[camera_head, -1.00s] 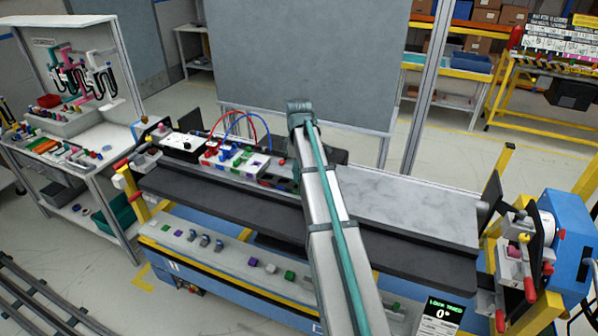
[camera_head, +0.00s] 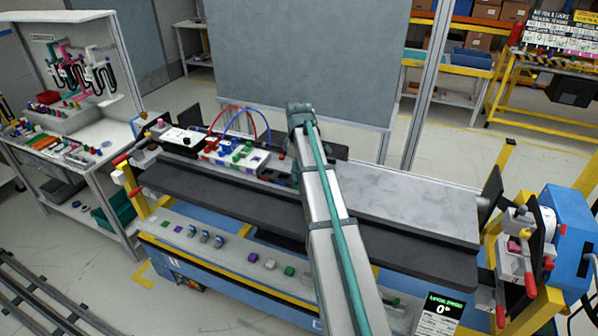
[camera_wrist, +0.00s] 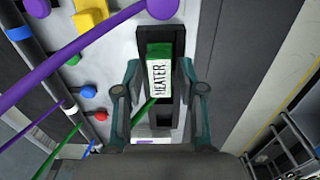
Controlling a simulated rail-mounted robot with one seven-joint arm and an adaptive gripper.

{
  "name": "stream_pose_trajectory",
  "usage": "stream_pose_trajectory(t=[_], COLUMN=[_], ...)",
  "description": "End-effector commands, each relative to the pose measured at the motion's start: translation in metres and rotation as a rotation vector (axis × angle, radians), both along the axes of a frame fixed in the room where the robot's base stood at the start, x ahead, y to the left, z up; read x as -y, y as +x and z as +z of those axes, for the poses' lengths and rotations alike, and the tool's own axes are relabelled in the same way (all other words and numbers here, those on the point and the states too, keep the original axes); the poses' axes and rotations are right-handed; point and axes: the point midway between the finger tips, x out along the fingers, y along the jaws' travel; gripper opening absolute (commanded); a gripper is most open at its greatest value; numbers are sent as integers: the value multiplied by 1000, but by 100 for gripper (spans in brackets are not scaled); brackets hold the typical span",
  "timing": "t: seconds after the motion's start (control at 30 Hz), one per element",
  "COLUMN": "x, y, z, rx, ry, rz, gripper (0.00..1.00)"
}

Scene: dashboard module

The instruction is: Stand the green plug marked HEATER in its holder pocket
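In the wrist view the green plug (camera_wrist: 159,51) has a white label reading HEATER facing the camera. It sits within the outline of a dark holder (camera_wrist: 140,70), and a green cable runs from it to the lower left. Whether it is fully seated cannot be told. My gripper (camera_wrist: 160,75) has one finger on each side of the plug, with visible gaps between fingers and plug, so it looks open. In the head view my arm hides the gripper and the plug.
A purple plug (camera_wrist: 161,8) lies just beyond the holder in the wrist view. Purple, blue and green cables cross at left near a red knob (camera_wrist: 88,91) and a blue knob (camera_wrist: 100,115). The grey bench top (camera_head: 400,205) right of my arm is clear.

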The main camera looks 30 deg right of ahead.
Motion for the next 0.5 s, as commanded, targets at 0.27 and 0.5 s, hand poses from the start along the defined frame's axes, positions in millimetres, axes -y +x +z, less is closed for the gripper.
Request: stream_pose_trajectory(t=[0.27, 0.5], x=[0, 0], y=[0, 1], z=[0, 12], rx=[0, 2], ry=[0, -1], rz=[0, 0], gripper=[50, 50])
